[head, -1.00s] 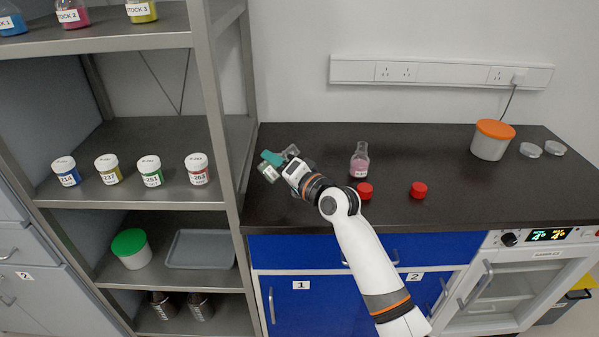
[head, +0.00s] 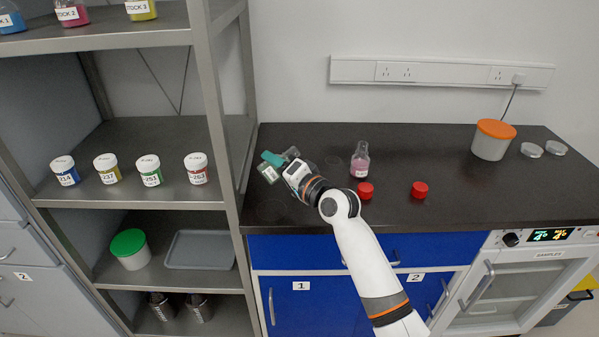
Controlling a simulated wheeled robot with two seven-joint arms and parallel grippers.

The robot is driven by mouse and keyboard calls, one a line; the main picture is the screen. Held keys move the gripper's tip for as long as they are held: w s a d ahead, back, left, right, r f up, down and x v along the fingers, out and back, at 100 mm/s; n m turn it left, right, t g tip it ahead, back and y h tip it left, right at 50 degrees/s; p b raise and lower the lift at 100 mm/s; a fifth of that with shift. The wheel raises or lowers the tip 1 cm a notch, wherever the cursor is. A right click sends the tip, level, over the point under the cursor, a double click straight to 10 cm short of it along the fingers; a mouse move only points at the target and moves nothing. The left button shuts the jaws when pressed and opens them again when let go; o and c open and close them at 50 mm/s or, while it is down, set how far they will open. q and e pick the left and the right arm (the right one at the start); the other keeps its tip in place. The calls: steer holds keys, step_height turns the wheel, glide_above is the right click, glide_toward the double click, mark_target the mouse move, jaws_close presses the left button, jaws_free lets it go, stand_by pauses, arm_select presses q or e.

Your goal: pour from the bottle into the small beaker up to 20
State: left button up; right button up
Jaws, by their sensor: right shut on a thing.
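My right gripper (head: 280,166) is over the left part of the dark bench, seen from behind with its fingers mostly hidden. It is shut on a small, tilted container with a pale label, which I take as the bottle (head: 268,174). A teal piece (head: 271,158) shows just above the label; I cannot tell what it belongs to. A clear, glassy shape (head: 292,152) shows just behind the gripper; it may be the small beaker, but its marks and any liquid level cannot be read. My left gripper is not in view.
A labelled flask with pink liquid (head: 360,163) stands mid-bench. Two red caps (head: 366,190) (head: 420,190) lie in front of it. An orange-lidded tub (head: 491,142) stands at the right. A metal shelf post (head: 222,130) rises close left of the gripper.

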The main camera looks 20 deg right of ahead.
steer(key=shift+f+m+b, duration=0.7)
steer(key=shift+f+b, duration=0.15)
steer(key=shift+b, duration=0.2)
stand_by(0.9)
steer(key=shift+r+m+t+p, duration=0.4)
steer(key=shift+r+m+p, duration=0.4)
steer(key=shift+m+p, duration=0.5)
stand_by(3.7)
